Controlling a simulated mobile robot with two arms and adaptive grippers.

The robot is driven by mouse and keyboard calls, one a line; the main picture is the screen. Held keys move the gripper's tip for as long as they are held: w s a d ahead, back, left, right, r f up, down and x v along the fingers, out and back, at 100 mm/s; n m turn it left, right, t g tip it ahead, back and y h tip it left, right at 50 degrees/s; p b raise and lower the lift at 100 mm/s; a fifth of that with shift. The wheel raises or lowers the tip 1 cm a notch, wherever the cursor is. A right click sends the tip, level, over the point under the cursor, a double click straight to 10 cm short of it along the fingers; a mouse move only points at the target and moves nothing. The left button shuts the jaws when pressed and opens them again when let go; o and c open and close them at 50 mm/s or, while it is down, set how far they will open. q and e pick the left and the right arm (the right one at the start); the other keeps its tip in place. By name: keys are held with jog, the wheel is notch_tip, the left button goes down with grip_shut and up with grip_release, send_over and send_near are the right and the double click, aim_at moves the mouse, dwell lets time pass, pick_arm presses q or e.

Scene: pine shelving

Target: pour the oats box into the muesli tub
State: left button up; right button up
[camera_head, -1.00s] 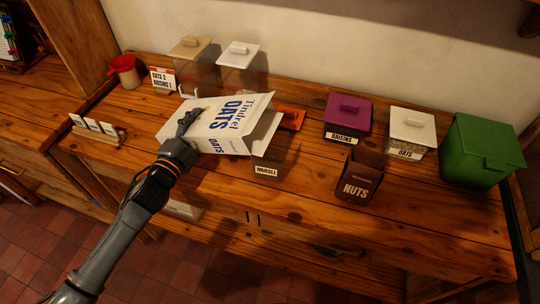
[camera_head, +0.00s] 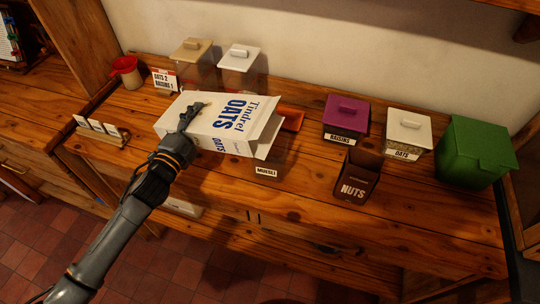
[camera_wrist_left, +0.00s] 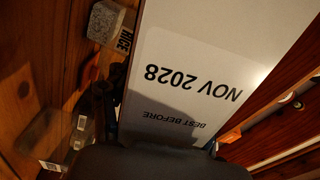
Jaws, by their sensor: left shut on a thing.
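The white oats box (camera_head: 215,125) with blue lettering is tipped on its side in the head view, its open flapped end pointing right and a little down. My left gripper (camera_head: 188,117) is shut on it near its left end. In the left wrist view the oats box (camera_wrist_left: 190,80) fills the middle, its date label upside down. The clear muesli tub (camera_head: 268,172) sits below the open end, with its label showing. The box hides most of the tub, and I cannot see any oats falling or inside it. My right gripper is out of view.
A brown nuts box (camera_head: 359,178), purple-lidded raisins tub (camera_head: 346,116), white-lidded oats tub (camera_head: 408,133) and green bin (camera_head: 477,153) stand to the right. Two lidded clear tubs (camera_head: 239,63) stand behind. A card rack (camera_head: 103,130) is at left. The front right counter is clear.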

aim_at(200, 112)
pick_arm(q)
jog(key=shift+r+m+p, duration=0.4)
jog(key=shift+r, duration=0.25)
jog(key=shift+r, duration=0.15)
jog(key=shift+r+m+p, duration=0.7)
jog(key=shift+r+p, duration=0.25)
jog(key=shift+p, duration=0.05)
jog(key=shift+d+r+m+p, duration=0.2)
jog(key=shift+r+m+p, duration=0.4)
jog(key=shift+r+p, duration=0.4)
jog(key=shift+s, duration=0.1)
jog(key=shift+r, duration=0.15)
jog(key=shift+s+d+r+m+p, duration=0.1)
jog(key=shift+d+r+m+p, duration=0.1)
jog(key=shift+r+m+p, duration=0.25)
jog(key=shift+d+r+m+p, duration=0.2)
jog(key=shift+r+m+p, duration=0.15)
jog(key=shift+r+p, duration=0.15)
